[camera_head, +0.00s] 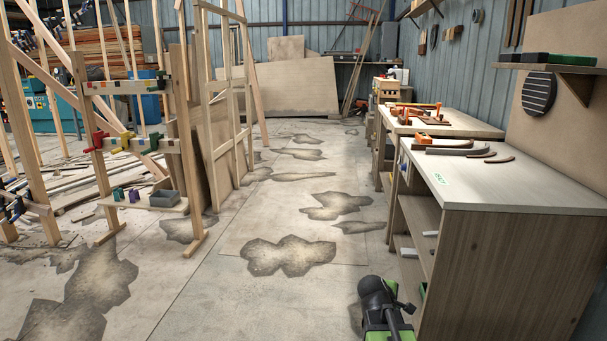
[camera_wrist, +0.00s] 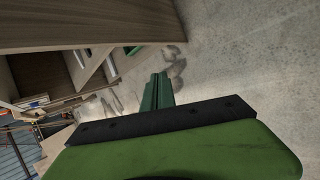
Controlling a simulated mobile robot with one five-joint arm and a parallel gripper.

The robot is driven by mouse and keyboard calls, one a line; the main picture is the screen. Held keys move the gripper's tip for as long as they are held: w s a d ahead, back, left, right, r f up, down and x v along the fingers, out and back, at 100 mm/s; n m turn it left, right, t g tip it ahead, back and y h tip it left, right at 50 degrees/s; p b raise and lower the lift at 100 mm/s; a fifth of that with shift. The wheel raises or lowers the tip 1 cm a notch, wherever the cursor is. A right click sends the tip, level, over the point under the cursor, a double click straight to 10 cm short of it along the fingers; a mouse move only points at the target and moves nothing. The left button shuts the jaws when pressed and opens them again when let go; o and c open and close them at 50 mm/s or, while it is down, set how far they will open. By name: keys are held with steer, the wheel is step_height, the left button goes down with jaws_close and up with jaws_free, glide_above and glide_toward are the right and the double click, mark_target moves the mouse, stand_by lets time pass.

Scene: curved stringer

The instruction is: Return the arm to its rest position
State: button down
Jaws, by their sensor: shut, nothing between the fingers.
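My gripper (camera_wrist: 158,88) shows in the wrist view as green fingers close together past a black bar and a wide green body. The fingers are shut with nothing between them. They point over the bare concrete floor, with the workbench's open shelves to their left. In the head view my black and green arm is low at the bottom edge, folded close beside the near workbench (camera_head: 525,185). The fingertips cannot be made out there.
The near workbench carries curved dark wooden pieces (camera_head: 450,148) and a white label. A second bench (camera_head: 455,122) stands behind it. On the left is a wooden rack (camera_head: 140,143) with clamps. The stained concrete aisle (camera_head: 290,215) between them is clear.

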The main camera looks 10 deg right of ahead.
steer(key=s+a+f+m+g+y+p, duration=0.1)
steer(key=s+a+f+m+g+y, duration=0.15)
steer(key=s+a+m, duration=0.55)
steer(key=s+a+f+m+g+y+p, duration=0.1)
steer(key=s+a+m+g+y, duration=0.25)
steer(key=a, duration=0.85)
step_height(320, 180, up, 38)
steer(key=p, duration=3.7)
steer(key=shift+s+f+t+y, duration=0.15)
steer(key=shift+f+t+y, duration=0.15)
steer(key=shift+t, duration=0.1)
steer(key=shift+d, duration=0.15)
